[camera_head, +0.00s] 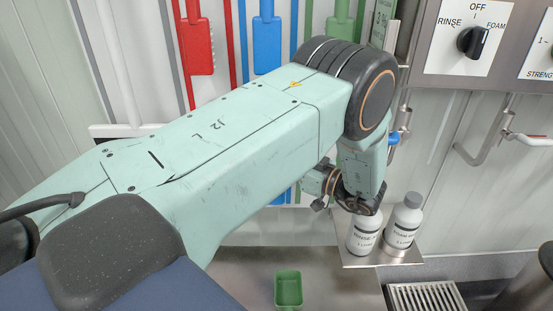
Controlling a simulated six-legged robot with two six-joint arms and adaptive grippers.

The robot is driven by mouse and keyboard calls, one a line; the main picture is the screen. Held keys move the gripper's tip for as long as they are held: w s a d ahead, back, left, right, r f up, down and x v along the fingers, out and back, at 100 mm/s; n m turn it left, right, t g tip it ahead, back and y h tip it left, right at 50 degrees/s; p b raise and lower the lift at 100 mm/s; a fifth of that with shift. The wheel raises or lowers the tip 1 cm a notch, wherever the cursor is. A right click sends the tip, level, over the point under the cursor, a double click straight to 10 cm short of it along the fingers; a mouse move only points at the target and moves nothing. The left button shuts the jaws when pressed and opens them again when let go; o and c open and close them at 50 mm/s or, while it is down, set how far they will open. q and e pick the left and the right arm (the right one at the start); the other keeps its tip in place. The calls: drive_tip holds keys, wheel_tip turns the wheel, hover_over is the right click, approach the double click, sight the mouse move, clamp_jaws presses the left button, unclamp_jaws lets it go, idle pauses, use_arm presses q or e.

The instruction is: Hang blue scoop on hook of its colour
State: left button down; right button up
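A blue tool shape (267,42) shows at the top of the back wall on a blue strip, between red and green ones. More blue (282,193) shows below my arm. I cannot pick out a separate blue scoop or its hook; my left arm covers much of the wall. My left gripper (364,206) points down at the white bottle (363,236) on the small steel shelf. Its fingers are small and partly hidden, so I cannot tell whether they are open or touch the bottle. My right gripper is not in view.
A red tool shape (197,47) and a green one (340,22) flank the blue. A second bottle (403,223) stands on the shelf (383,258). A green container (288,288) sits on the steel surface below. A control panel (465,38) and pipework are at right.

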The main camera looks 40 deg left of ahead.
use_arm(q)
drive_tip(key=shift+f, duration=0.35)
drive_tip(key=shift+s+d, duration=0.1)
drive_tip(key=shift+f+b, duration=0.2)
drive_tip(key=shift+b, duration=0.1)
drive_tip(key=shift+r, duration=0.1)
drive_tip(key=c, duration=1.1)
unclamp_jaws()
drive_tip(key=shift+w+d+r, duration=0.1)
drive_tip(key=shift+w+d, duration=0.05)
drive_tip(key=shift+d, duration=1.2)
drive_tip(key=shift+w+d+r, duration=0.1)
drive_tip(key=shift+d, duration=1.25)
drive_tip(key=shift+w+d+r, duration=0.1)
drive_tip(key=shift+w+d, duration=0.05)
drive_tip(key=shift+d, duration=1.2)
